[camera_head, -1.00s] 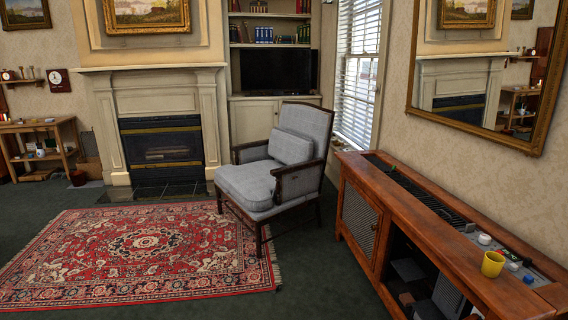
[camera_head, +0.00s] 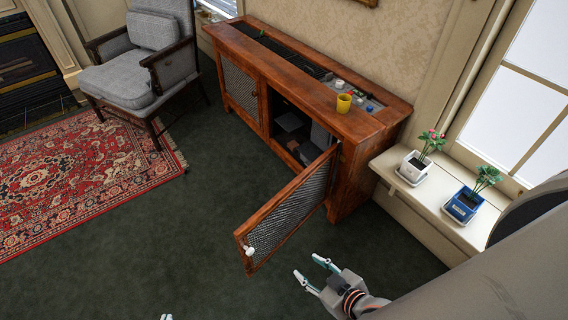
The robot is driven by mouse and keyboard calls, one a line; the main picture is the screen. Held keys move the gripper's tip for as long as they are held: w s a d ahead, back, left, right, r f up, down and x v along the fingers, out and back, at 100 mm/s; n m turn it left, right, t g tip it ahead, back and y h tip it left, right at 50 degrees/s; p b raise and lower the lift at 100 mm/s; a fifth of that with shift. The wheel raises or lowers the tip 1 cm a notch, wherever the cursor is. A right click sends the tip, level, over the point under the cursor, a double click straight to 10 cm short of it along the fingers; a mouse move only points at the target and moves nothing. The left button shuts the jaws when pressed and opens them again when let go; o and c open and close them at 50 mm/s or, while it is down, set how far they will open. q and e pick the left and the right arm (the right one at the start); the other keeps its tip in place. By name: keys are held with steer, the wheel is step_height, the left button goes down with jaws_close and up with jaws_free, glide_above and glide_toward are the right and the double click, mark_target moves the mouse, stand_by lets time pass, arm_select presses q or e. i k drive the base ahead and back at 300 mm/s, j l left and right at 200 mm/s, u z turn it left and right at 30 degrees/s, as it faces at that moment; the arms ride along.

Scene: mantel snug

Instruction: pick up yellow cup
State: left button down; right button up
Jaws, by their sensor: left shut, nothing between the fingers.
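The yellow cup (camera_head: 343,103) stands upright on the top of the wooden cabinet (camera_head: 300,90), near its right end and beside the recessed strip of small items. My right gripper (camera_head: 308,266) is low in front of the cabinet, below and apart from the cup. Its fingers are spread and nothing is between them. Only the tip of my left gripper (camera_head: 166,317) shows at the bottom edge, far from the cup; it is shut and empty. The rest of the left gripper is out of the picture.
The cabinet's right door (camera_head: 290,208) hangs open toward me, between my grippers and the cabinet front. Two potted plants (camera_head: 415,166) (camera_head: 463,206) stand on the window ledge at right. The armchair (camera_head: 148,65) and red rug (camera_head: 80,205) are at left. Dark carpet in front is clear.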

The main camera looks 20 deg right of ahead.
mark_target(344, 104)
steer(key=z, duration=0.8)
